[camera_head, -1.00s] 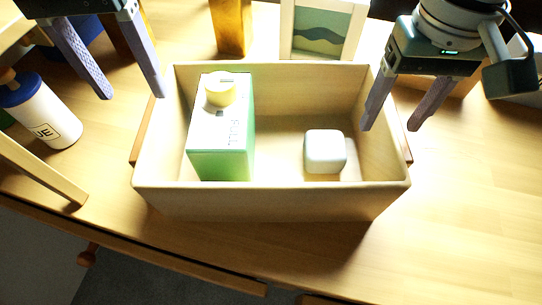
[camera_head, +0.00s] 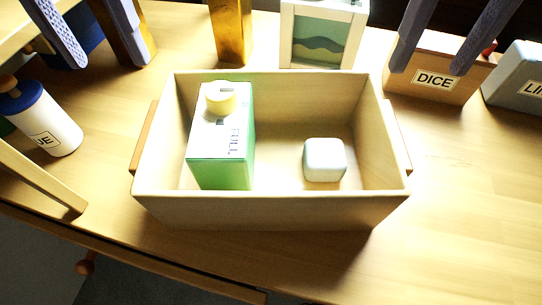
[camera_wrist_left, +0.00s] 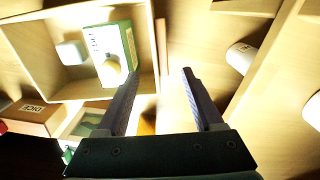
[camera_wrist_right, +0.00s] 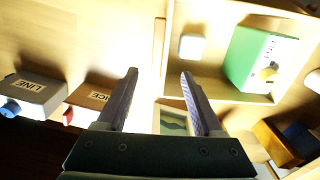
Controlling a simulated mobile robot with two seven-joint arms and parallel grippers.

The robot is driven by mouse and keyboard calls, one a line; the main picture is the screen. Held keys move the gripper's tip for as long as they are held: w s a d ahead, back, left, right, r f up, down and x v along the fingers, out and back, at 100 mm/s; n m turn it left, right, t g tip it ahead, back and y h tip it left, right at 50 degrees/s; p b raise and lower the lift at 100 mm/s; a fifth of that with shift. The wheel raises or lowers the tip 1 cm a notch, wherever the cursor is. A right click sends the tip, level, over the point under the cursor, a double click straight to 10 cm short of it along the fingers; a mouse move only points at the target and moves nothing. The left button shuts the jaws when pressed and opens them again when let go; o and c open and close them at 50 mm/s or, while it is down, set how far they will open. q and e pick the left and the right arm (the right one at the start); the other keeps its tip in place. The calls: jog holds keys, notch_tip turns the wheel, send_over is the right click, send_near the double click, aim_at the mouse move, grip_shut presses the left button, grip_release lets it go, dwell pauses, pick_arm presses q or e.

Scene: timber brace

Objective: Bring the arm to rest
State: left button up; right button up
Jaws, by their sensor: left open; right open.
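My left gripper (camera_head: 97,32) is open and empty at the top left of the head view, behind the wooden crate's left side. My right gripper (camera_head: 450,40) is open and empty at the top right, in front of the box labelled DICE. In the left wrist view the left fingers (camera_wrist_left: 160,100) stand apart with nothing between them. In the right wrist view the right fingers (camera_wrist_right: 160,95) are also apart and empty. The wooden crate (camera_head: 270,210) holds a green and white carton (camera_head: 222,135) with a yellow cap and a white rounded cube (camera_head: 324,160).
A picture frame (camera_head: 322,35) and an amber block (camera_head: 232,30) stand behind the crate. The DICE box (camera_head: 430,85) and a grey labelled box (camera_head: 515,78) are at the right. A white bottle with a blue top (camera_head: 45,120) is at the left. The table's right front is clear.

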jog(key=shift+r, duration=0.5)
